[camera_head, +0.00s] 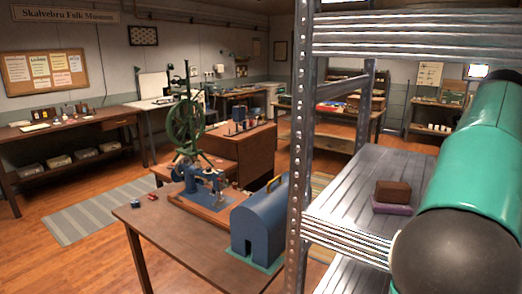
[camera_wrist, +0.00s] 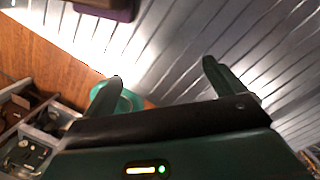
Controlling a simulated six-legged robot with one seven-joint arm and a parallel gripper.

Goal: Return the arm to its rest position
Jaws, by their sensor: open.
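My gripper (camera_wrist: 162,78) shows in the wrist view with its two dark fingers spread apart and nothing between them. Behind the fingers is the grey ribbed metal shelf (camera_wrist: 190,45). In the head view my green and black arm fills the right side, in front of the shelf unit; my gripper's fingers do not show there. A brown block (camera_head: 392,191) lies on a purple block (camera_head: 391,208) on the shelf (camera_head: 345,190), left of my arm. The purple block's edge also shows at the top of the wrist view (camera_wrist: 118,14).
A perforated metal post (camera_head: 299,150) and upper shelf (camera_head: 400,35) stand close to my arm. A table (camera_head: 165,235) on the left holds a blue sewing machine (camera_head: 205,187) and a blue domed cover (camera_head: 258,222). Wooden floor (camera_head: 90,262) is open at the left.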

